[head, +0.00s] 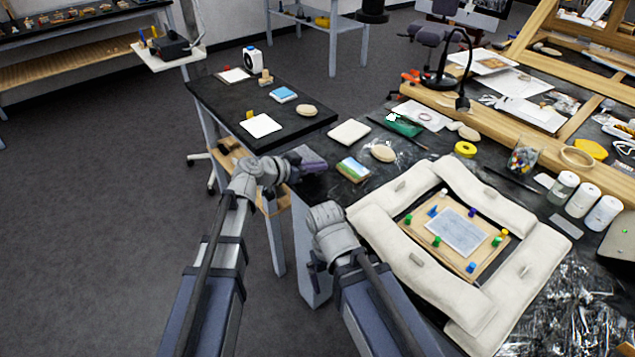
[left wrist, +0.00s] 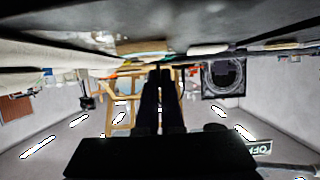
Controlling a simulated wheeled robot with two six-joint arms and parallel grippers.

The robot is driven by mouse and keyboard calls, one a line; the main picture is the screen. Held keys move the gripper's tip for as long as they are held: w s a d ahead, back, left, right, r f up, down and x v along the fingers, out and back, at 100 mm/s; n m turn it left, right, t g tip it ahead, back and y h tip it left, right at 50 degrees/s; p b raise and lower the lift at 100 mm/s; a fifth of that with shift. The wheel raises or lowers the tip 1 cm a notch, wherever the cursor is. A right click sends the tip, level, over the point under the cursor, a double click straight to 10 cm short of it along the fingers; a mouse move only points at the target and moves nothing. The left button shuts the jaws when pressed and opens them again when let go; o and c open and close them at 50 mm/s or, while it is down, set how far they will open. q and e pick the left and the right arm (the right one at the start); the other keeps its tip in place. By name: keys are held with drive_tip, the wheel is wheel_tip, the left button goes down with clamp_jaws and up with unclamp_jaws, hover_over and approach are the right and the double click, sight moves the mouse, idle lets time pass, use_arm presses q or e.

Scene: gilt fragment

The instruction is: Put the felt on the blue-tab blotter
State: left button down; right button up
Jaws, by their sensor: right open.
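On the black side table, a blue square piece (head: 283,93) lies over a pale sheet. I cannot tell whether it is the felt or whether a blue tab is there. A white sheet with a yellow tab (head: 261,126) lies nearer, and a white sheet by a red spot (head: 234,75) farther back. My left gripper (head: 314,160) is over the gap between the two tables, left of the painted card. In the left wrist view its dark fingers (left wrist: 159,75) are close together with nothing visible between them. My right gripper (head: 315,280) is low, left of the padded frame, open, its fingertips partly hidden.
White padded cushions (head: 388,245) surround a wooden board with coloured pegs on the main table. A painted card (head: 353,169), pale stones (head: 383,153), a cream pad (head: 349,133) and a green item (head: 404,126) lie nearby. White jars (head: 602,214) stand at right.

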sight(318, 183)
use_arm(q)
wheel_tip(318, 183, down, 4)
drive_tip(key=b, duration=0.3)
drive_tip(key=shift+r+b, duration=0.2)
drive_tip(key=shift+b, duration=0.15)
drive_tip(key=shift+f, duration=0.2)
drive_tip(key=c, duration=1.1)
unclamp_jaws()
drive_tip(key=shift+o, duration=0.2)
drive_tip(key=shift+r, duration=0.15)
